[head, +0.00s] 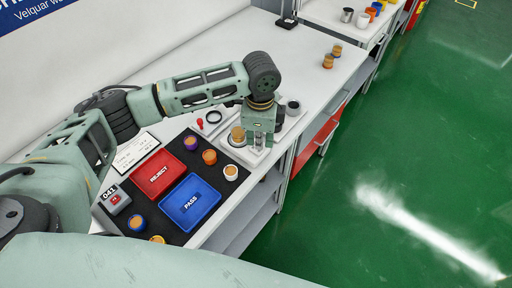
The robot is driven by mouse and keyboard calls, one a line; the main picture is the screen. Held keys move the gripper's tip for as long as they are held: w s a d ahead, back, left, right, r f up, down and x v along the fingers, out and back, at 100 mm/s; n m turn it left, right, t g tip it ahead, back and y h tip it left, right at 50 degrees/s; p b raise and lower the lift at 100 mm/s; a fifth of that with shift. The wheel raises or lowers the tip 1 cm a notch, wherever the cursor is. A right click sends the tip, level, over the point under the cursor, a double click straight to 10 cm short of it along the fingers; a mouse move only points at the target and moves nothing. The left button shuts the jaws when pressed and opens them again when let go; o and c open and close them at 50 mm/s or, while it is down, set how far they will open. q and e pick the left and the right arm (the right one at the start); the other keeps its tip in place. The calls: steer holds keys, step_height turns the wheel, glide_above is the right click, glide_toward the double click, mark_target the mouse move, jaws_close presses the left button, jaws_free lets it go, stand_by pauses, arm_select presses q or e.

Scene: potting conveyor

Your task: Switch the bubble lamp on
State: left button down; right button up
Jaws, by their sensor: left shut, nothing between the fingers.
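I cannot clearly make out the bubble lamp or its switch in the head view. A white base plate (229,148) near the table's right edge carries an amber-topped pot (238,134). My left gripper (258,146) is shut and empty, pointing down over this plate, just right of the pot. It hides part of what stands there, and I cannot tell whether it touches anything. A grey box with a red button (115,199) stands at the near left, beneath a "041" label. My right gripper is not in view.
A red REJECT tray (140,187) and a blue PASS tray (208,221) lie on a dark mat (226,192) with several small pots around. A red-headed item (200,123) and a dark ring (213,117) lie behind. The far white table (300,70) is mostly clear.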

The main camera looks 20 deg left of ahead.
mark_target(259, 151)
arm_select(q)
steer(key=shift+f, duration=0.5)
stand_by(0.4)
steer(key=shift+f, duration=0.45)
steer(key=shift+s+f+b, duration=0.1)
steer(key=shift+f+b, duration=0.15)
steer(key=shift+b, duration=0.05)
stand_by(0.3)
step_height(259, 151, up, 2)
steer(key=shift+p, duration=1.25)
step_height(259, 151, up, 5)
steer(key=p, duration=0.6)
steer(key=shift+r, duration=0.1)
